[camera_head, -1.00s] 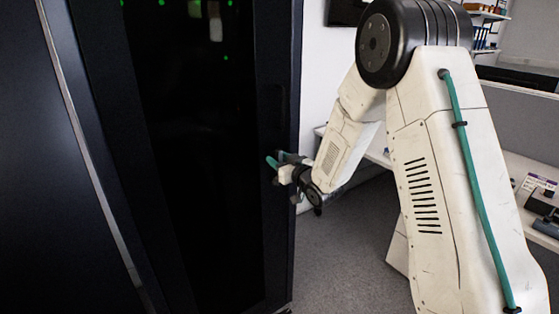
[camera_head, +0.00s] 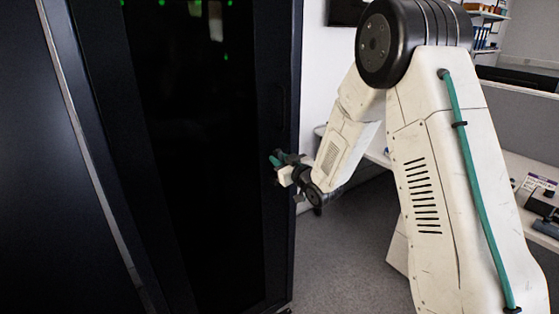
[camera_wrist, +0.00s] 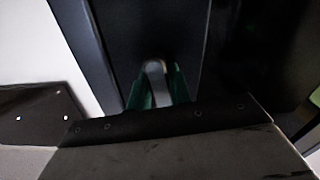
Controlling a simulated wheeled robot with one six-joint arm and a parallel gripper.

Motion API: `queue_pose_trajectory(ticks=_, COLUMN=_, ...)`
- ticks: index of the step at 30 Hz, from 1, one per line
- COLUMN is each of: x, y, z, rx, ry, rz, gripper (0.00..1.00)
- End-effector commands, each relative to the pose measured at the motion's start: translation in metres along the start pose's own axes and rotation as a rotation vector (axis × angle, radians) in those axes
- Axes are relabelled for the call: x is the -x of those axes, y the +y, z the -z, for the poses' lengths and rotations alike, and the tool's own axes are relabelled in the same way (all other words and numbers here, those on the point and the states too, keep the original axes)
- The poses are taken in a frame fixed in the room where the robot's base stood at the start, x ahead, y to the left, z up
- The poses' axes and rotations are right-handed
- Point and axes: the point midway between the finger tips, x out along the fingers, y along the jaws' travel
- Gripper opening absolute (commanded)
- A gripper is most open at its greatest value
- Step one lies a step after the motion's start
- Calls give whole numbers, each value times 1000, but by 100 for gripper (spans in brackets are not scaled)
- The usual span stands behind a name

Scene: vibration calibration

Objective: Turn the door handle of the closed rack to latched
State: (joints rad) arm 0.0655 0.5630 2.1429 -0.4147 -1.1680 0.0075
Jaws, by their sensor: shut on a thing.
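The black rack (camera_head: 205,200) stands at the left in the head view with its dark door closed. My gripper (camera_head: 277,160) is at the right edge of the door, its green fingers drawn together there. In the wrist view my gripper (camera_wrist: 157,88) has its two green fingers on either side of the pale grey door handle (camera_wrist: 155,68), shut on it. The dark door face lies behind the handle. In the head view the handle is hidden by my gripper and too dark to make out. The handle's exact angle is hard to tell.
A white desk (camera_head: 515,215) with small items on it stands at the right, behind my arm. The grey floor (camera_head: 345,250) between rack and desk is clear. A dark cabinet side (camera_head: 60,200) fills the far left. A white wall is behind the rack.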

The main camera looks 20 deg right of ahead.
Motion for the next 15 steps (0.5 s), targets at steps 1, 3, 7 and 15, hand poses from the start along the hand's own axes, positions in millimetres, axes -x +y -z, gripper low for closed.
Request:
queue_pose_trajectory(ticks=1, x=0, y=0, z=0, rx=37, ry=0, rz=0, gripper=0)
queue_pose_trajectory(ticks=3, x=0, y=0, z=0, rx=98, ry=0, rz=0, gripper=0)
queue_pose_trajectory(ticks=7, x=0, y=0, z=0, rx=220, ry=0, rz=0, gripper=0)
queue_pose_trajectory(ticks=15, x=0, y=1, z=0, rx=477, ry=0, rz=-1, gripper=0)
